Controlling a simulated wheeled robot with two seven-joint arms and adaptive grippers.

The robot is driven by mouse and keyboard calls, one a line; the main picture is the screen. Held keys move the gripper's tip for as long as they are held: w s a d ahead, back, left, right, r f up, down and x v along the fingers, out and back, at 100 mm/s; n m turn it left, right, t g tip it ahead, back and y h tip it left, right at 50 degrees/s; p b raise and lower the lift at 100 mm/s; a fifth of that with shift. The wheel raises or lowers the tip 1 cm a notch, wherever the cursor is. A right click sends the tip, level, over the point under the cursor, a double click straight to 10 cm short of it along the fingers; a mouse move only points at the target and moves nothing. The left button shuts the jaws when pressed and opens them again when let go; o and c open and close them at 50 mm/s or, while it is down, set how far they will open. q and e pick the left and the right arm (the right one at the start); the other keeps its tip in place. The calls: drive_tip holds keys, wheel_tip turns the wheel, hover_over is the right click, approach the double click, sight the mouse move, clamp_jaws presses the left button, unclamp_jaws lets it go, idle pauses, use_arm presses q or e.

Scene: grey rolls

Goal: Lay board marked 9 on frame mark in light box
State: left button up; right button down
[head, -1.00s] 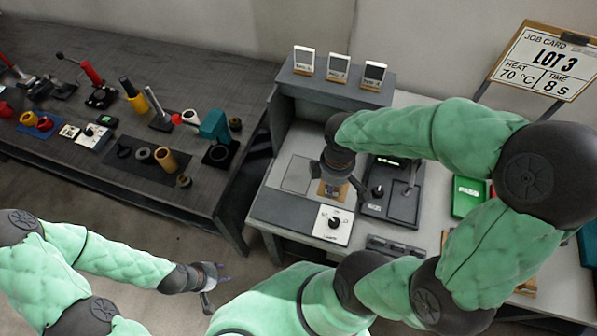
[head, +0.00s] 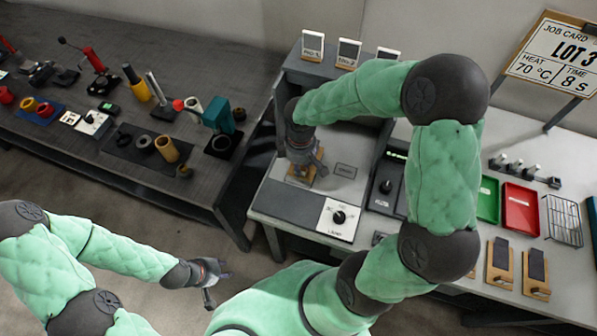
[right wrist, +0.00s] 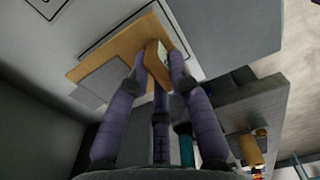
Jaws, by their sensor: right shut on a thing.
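My right gripper (head: 302,168) is shut on a light wooden board (head: 296,181) inside the light box (head: 283,205), over the left part of its pale floor. The right wrist view shows the fingers (right wrist: 158,75) around a small upright block on the board (right wrist: 95,68), which carries a grey pad. A thin dark outline (right wrist: 118,25) on the floor runs beside the board's edge. I cannot tell whether the board touches the floor, and its number is not readable. My left gripper (head: 217,283) is open and empty, away from the benches.
A dial panel (head: 338,218) is at the light box's front, and small cards (head: 348,53) stand on its top. Two more boards (head: 501,266) lie at the right, near a red tray (head: 519,209) and a green tray (head: 488,199). A dark side bench (head: 90,140) holds tools.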

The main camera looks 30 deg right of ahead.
drive_tip(key=shift+w+f+b, duration=0.15)
drive_tip(key=shift+f+b, duration=0.15)
drive_tip(key=shift+f, duration=0.65)
drive_tip(key=shift+w+f+b, duration=0.15)
drive_tip(key=shift+f+b, duration=0.15)
drive_tip(key=shift+f, duration=0.65)
drive_tip(key=shift+a+f, duration=0.1)
drive_tip(key=shift+f, duration=0.05)
drive_tip(key=c, duration=1.1)
unclamp_jaws()
drive_tip(key=shift+r, duration=0.2)
wheel_tip(320, 180, up, 12)
drive_tip(key=p, duration=0.3)
drive_tip(key=shift+p, duration=0.3)
drive_tip(key=shift+f, duration=0.15)
